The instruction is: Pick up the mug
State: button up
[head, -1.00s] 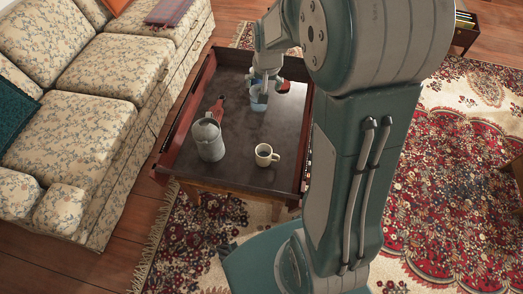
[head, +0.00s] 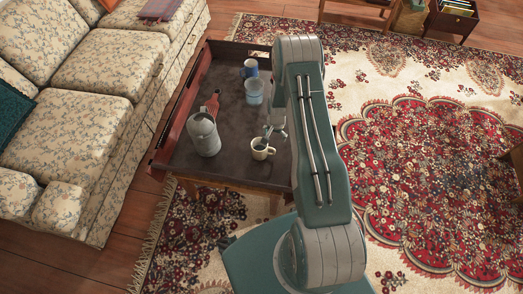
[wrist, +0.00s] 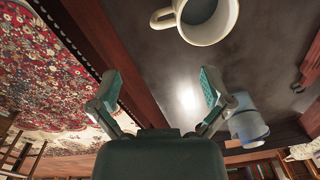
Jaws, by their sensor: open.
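A cream mug (head: 261,150) with dark contents stands upright near the front right of the dark-topped table (head: 233,165). The mug also shows at the top of the wrist view (wrist: 212,32), its handle toward the left. A blue mug (head: 249,69) stands at the table's far end. My gripper (head: 273,131) is just beyond the cream mug, near its rim in the picture. In the wrist view my gripper (wrist: 160,88) has its fingers spread apart with nothing between them. The cream mug lies ahead of the fingertips, apart from them.
On the table are a grey pitcher (head: 204,136), a red object (head: 212,103) and a light blue cup (head: 253,93), which is near my right finger in the wrist view (wrist: 247,125). A floral sofa (head: 95,95) lines the left side. A patterned rug (head: 430,160) lies right.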

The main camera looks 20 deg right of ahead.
jog(key=f, duration=0.5)
jog(key=shift+a+f, duration=0.2)
jog(key=shift+a, duration=0.15)
jog(key=shift+w+f, duration=0.15)
jog(key=shift+f, duration=1.2)
jog(key=shift+w+f, duration=0.15)
jog(key=shift+f, duration=1.2)
grip_shut()
